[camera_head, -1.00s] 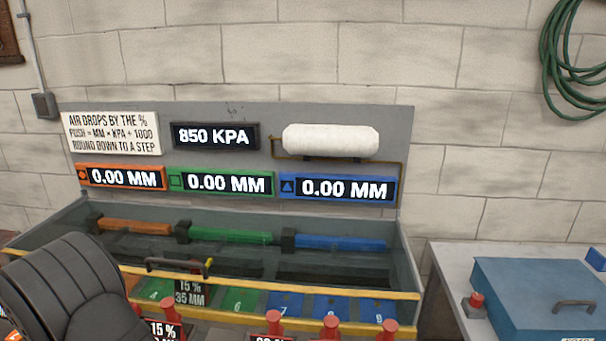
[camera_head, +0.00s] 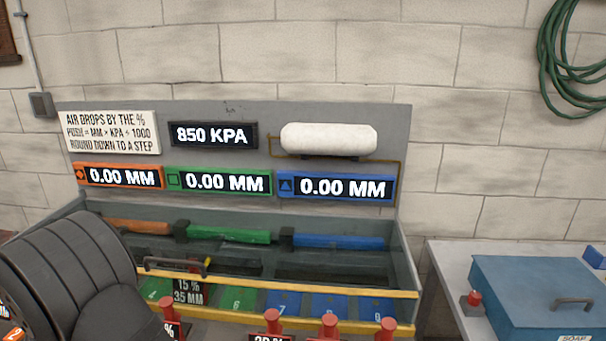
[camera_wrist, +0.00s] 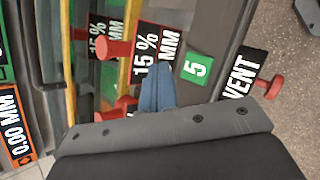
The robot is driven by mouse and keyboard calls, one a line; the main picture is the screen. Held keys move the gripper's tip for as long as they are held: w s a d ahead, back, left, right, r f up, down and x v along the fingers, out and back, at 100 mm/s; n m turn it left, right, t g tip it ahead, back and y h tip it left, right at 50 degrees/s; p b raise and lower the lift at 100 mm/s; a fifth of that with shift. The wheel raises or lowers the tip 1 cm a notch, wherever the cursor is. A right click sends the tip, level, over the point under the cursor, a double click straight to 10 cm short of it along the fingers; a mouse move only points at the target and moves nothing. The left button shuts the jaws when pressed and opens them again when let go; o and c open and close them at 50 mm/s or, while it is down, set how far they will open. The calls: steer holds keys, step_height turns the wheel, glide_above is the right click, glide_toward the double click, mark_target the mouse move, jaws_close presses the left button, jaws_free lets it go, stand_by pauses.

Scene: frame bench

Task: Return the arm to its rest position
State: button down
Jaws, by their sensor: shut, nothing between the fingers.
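My gripper (camera_wrist: 157,88) shows in the wrist view as two blue fingers close together, with nothing between them. It is over the front of the bench, beside a "15 % MM" label (camera_wrist: 150,52) and a green tile marked 5 (camera_wrist: 197,67). In the head view a dark ribbed part of my arm (camera_head: 75,275) fills the lower left and covers part of the bench front. The fingers are out of sight there.
Red knobs (camera_head: 329,326) stand along the bench front; one (camera_wrist: 272,87) is by the "VENT" label (camera_wrist: 240,85). A yellow rail (camera_head: 330,291) crosses the trough. The gauge reads 850 KPA (camera_head: 213,135); three displays read 0.00 MM. A blue case (camera_head: 535,290) is at right.

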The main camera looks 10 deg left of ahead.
step_height(320, 180, down, 8)
steer(key=shift+r, duration=0.1)
step_height(320, 180, up, 14)
steer(key=d+m+g+y, duration=0.1)
steer(key=m+g, duration=0.2)
steer(key=g, duration=0.2)
steer(key=shift+w+d+f+g, duration=0.2)
steer(key=shift+w+d+g, duration=0.1)
stand_by(2.5)
